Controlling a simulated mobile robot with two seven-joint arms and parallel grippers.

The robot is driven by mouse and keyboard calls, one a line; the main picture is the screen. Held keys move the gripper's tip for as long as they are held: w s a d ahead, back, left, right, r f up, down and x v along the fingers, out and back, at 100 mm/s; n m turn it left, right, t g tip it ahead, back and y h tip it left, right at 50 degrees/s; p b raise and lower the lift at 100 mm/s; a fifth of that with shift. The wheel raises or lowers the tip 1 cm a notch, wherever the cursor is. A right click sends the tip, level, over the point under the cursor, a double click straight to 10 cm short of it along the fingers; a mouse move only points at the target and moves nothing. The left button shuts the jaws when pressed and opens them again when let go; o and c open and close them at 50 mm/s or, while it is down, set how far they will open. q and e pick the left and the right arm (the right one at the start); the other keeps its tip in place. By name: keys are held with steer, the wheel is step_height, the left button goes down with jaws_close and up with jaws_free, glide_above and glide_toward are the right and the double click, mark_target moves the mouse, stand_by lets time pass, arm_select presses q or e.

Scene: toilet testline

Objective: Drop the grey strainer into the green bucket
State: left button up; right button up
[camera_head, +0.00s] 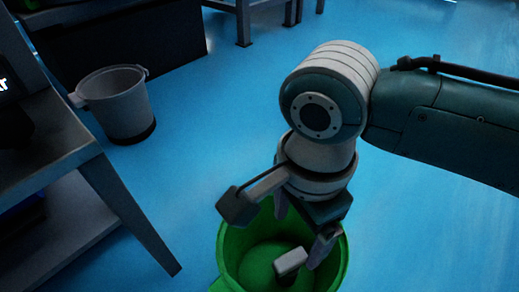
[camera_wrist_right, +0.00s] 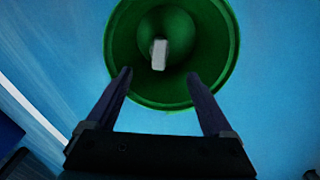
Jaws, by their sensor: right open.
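The green bucket (camera_head: 341,262) stands on the blue floor at the bottom centre of the head view. It also shows in the right wrist view (camera_wrist_right: 225,50), seen from above. A small light grey block-like piece, which I take for the grey strainer (camera_head: 290,262), is within the bucket's opening. It also shows in the right wrist view (camera_wrist_right: 159,54), beyond the fingertips. I cannot tell whether it rests on the bottom. My right gripper (camera_head: 301,228) is over the bucket, pointing down, with its fingers apart and nothing between them. My left gripper is not in view.
A grey bucket (camera_head: 122,108) stands on the floor at the upper left. A dark metal table (camera_head: 60,130) fills the left edge. Other benches (camera_head: 240,20) stand at the back. The blue floor to the right is clear.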

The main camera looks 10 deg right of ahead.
step_height(320, 180, up, 10)
steer(key=p, duration=0.9)
